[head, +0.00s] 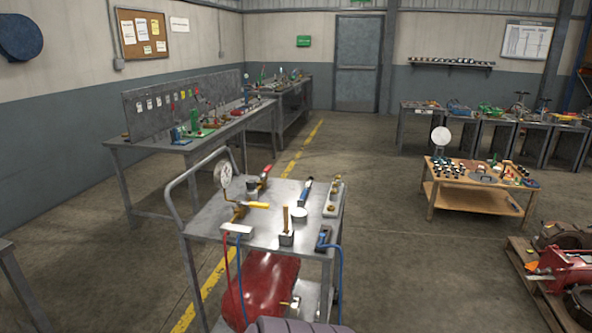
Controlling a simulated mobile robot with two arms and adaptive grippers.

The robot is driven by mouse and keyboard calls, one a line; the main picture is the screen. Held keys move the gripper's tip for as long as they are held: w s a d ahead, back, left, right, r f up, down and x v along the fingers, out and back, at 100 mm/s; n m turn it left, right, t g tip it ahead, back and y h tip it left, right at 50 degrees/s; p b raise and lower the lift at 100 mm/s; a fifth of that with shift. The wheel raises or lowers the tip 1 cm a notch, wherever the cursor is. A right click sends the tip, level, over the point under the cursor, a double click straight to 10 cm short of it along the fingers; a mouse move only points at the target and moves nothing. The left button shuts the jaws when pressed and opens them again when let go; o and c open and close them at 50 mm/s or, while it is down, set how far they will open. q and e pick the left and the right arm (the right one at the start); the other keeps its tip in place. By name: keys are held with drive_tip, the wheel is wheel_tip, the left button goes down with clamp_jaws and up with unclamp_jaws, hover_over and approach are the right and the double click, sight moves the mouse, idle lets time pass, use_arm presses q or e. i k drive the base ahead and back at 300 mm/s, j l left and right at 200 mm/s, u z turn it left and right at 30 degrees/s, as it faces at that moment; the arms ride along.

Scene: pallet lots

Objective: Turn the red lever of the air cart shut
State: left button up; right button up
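The air cart (262,227) is a grey metal trolley standing close in front of me, with a push handle at its left. The red lever (267,170) is at the back of its top, on a small brass valve, and slants up to the right. A yellow lever (257,205) on another brass valve is nearer, beside a round pressure gauge (223,175). A red tank (262,285) lies on the lower shelf. Neither of my grippers shows in the head view.
The cart top also holds a blue-handled tool (307,191), a white cup (299,215) and a small box (286,239). Red and blue hoses hang off the front. A workbench (160,150) stands behind left, a wooden table (470,200) at right. Floor between is clear.

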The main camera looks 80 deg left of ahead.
sight(268, 169)
drive_tip(key=u, duration=3)
drive_tip(key=i+l, duration=0.3)
drive_tip(key=i+l+u, duration=0.15)
drive_tip(key=i+l, duration=0.15)
drive_tip(key=l, duration=0.15)
drive_tip(key=i+l, duration=0.25)
drive_tip(key=l, duration=0.15)
drive_tip(key=i+l+u, duration=0.1)
drive_tip(key=i+l, duration=0.2)
drive_tip(key=i+l+u, duration=0.1)
drive_tip(key=i+l, duration=0.15)
drive_tip(key=l, duration=0.25)
